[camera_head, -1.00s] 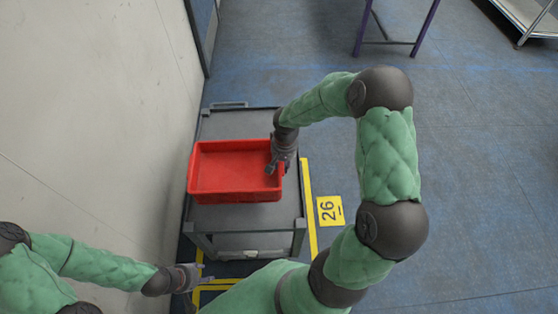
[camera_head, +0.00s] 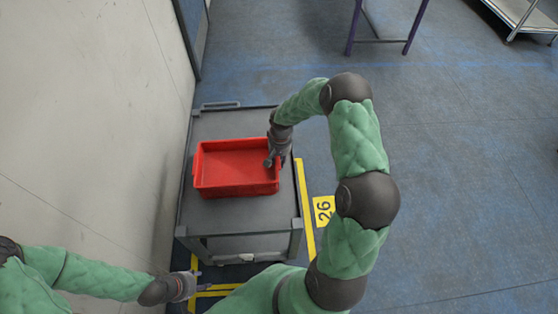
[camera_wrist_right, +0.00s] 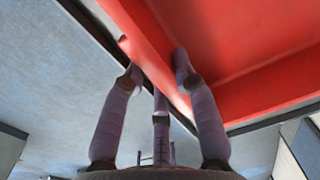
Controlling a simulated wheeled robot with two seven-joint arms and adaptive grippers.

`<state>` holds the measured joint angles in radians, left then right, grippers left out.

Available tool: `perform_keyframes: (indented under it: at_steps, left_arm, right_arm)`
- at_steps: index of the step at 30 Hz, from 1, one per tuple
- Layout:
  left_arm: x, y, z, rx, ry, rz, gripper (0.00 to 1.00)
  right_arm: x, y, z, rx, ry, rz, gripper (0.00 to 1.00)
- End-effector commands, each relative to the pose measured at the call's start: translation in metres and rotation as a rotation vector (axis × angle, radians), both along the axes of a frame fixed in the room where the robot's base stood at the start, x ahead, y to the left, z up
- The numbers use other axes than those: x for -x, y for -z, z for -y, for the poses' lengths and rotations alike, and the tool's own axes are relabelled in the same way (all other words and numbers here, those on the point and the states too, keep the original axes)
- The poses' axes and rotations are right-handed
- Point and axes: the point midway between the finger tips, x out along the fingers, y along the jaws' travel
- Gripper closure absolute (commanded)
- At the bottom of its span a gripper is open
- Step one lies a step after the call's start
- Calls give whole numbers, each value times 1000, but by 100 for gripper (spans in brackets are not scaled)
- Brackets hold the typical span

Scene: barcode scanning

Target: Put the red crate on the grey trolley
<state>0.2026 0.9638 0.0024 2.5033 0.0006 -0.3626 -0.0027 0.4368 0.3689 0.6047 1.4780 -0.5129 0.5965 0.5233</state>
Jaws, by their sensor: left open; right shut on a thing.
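The red crate (camera_head: 236,168) is an open, empty, shallow box. In the head view it shows over the top of the grey trolley (camera_head: 262,209), close to its middle; whether it rests on the top or hangs just above it I cannot tell. My right gripper (camera_head: 272,160) is shut on the crate's right wall. In the right wrist view the fingers (camera_wrist_right: 155,75) straddle the red wall of the crate (camera_wrist_right: 220,50). My left gripper (camera_head: 195,284) is open and empty, low at the left, in front of the trolley and apart from the crate.
A pale wall (camera_head: 85,130) runs close along the trolley's left side. A purple-legged stand (camera_head: 382,40) and a metal rack (camera_head: 525,15) stand far back. The blue-grey floor at right is clear.

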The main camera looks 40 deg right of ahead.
Motion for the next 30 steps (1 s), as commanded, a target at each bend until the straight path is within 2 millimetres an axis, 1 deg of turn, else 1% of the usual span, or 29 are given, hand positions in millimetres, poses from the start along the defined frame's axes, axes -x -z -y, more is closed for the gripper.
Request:
perform_keyframes:
  at_steps: [10, 11, 12, 13, 14, 25, 28, 30]
  left_arm:
    - [0, 2, 0, 0, 0, 0, 51]
    - [0, 2, 0, 0, 0, 0, 51]
    - [0, 2, 0, 0, 0, 0, 51]
    - [0, 2, 0, 0, 0, 0, 51]
    - [0, 2, 0, 0, 0, 0, 51]
    - [0, -1, 0, 0, 0, 0, 51]
    - [0, -4, 0, 0, 0, 0, 51]
    - [0, -8, 0, 0, 0, 0, 51]
  right_arm:
    - [-1, 2, 1, 1, 1, 4, 100]
    - [0, 3, 0, 1, 0, 2, 68]
    - [0, 3, 0, 1, 0, 2, 57]
    - [0, 3, 0, 1, 0, 2, 49]
    - [0, 2, 0, 1, 0, 2, 48]
    - [0, 0, 0, 1, 0, 2, 48]
    - [-1, -10, 1, 2, 0, 3, 48]
    - [-1, -21, 1, 2, 0, 3, 48]
